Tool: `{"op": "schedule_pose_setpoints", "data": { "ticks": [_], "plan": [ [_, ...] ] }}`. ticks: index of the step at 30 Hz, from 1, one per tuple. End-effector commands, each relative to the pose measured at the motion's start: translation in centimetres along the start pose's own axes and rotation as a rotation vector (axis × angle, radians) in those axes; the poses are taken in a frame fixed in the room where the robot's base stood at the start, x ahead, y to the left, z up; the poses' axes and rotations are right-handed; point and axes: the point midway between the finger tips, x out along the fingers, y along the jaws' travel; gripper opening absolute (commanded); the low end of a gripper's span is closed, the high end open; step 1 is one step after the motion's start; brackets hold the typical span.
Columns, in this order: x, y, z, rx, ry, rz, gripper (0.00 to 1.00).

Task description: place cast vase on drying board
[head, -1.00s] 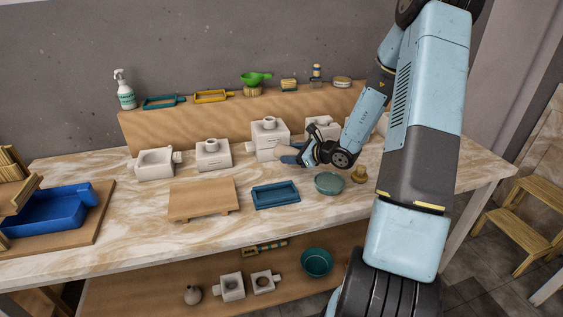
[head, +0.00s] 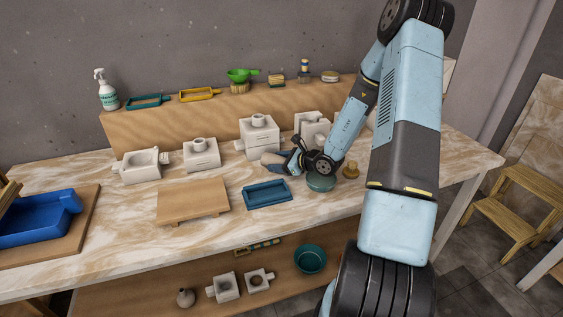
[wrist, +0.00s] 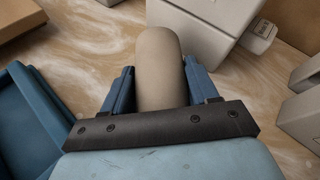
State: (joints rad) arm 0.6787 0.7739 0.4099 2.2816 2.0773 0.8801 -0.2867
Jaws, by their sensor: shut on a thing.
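The cast vase (wrist: 159,70) is a smooth beige rounded body in the wrist view, lying between the two blue fingers of my gripper (wrist: 150,85). My gripper is shut on it. In the head view my gripper (head: 280,163) is behind the blue tray, in front of the white moulds, with the pale vase (head: 269,157) at its tip. The fingers hide part of the vase. The drying board (head: 193,198) is a low wooden board on feet, left of my gripper and apart from it. Its top is bare.
A blue tray (head: 266,195) lies between my gripper and the board's right side. White plaster moulds (head: 259,137) stand behind. A teal bowl (head: 321,183) sits partly under my wrist, beside a small brass-coloured object (head: 350,170). The table in front of the board is clear.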

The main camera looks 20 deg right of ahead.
Motion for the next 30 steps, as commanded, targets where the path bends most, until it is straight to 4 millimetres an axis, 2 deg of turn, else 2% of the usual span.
{"op": "schedule_pose_setpoints", "data": {
  "ticks": [2, 3, 11, 19, 22, 26, 30],
  "plan": [
    [0.0, 0.0, -0.1, 0.0, 0.0, 0.0, 0.17],
    [0.1, 0.0, -0.1, 0.0, 0.0, 0.0, 0.59],
    [0.0, 0.0, -0.1, 0.001, 0.0, -0.001, 0.84],
    [-0.1, -0.1, -0.1, 0.002, 0.002, -0.002, 0.84],
    [-0.8, -0.2, -0.1, 0.002, 0.002, -0.004, 0.84],
    [-2.6, -0.3, -0.2, 0.001, 0.003, -0.006, 0.84],
    [-5.4, -0.3, -0.1, 0.001, 0.003, -0.008, 0.84]
  ]
}}
